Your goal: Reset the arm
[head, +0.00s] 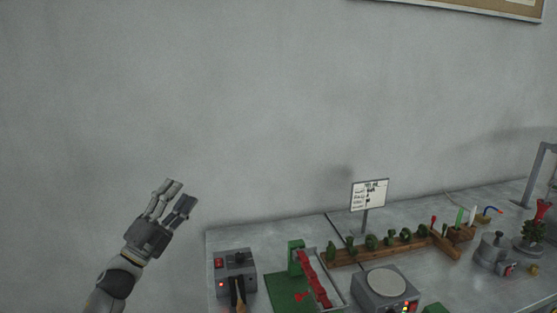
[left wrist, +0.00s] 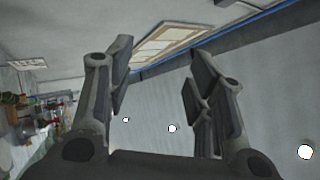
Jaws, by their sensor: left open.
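My left gripper (head: 176,196) is raised in front of the grey wall, to the left of the workbench and above its top. Its fingers point up and are apart, with nothing between them. In the left wrist view the two fingers (left wrist: 158,90) stand wide open and empty, with wall and round lights behind them. My right gripper does not show in either view.
The grey workbench (head: 470,283) fills the lower right. It bears a grey box with a red switch (head: 235,270), a green mat (head: 288,290), a round-plated device (head: 385,281), a wooden rack (head: 380,250) and a sign (head: 369,195). The space around my left gripper is clear.

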